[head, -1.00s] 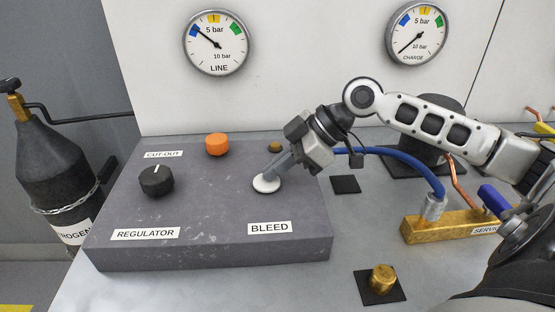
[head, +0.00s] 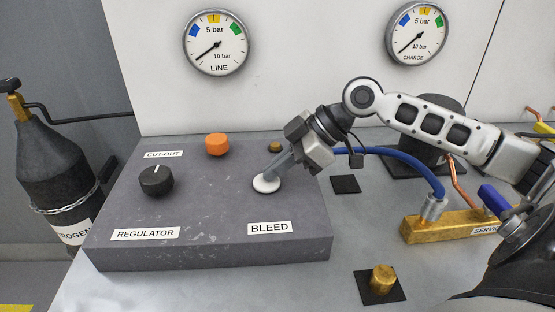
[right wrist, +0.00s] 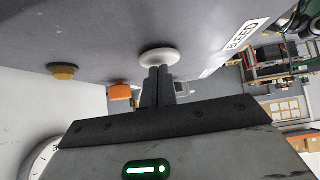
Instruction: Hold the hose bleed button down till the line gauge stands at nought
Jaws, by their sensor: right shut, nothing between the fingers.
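My right gripper (head: 272,176) is shut and empty, its fingertips touching the white bleed button (head: 264,186) on the dark panel. In the right wrist view the shut fingers (right wrist: 160,72) meet the white button (right wrist: 158,55). How far the button is pressed in cannot be told. The BLEED label (head: 269,228) lies in front of it. The line gauge (head: 216,43) hangs on the wall; its needle points down-left, below the blue sector, at the low end of the dial. My left gripper is not in view.
The panel (head: 215,255) also carries a black regulator knob (head: 156,181) and an orange cut-out button (head: 217,145). The charge gauge (head: 417,35) also points down-left. A blue hose (head: 415,170) runs behind my right arm to a brass block (head: 455,226). A black cylinder (head: 55,165) stands left.

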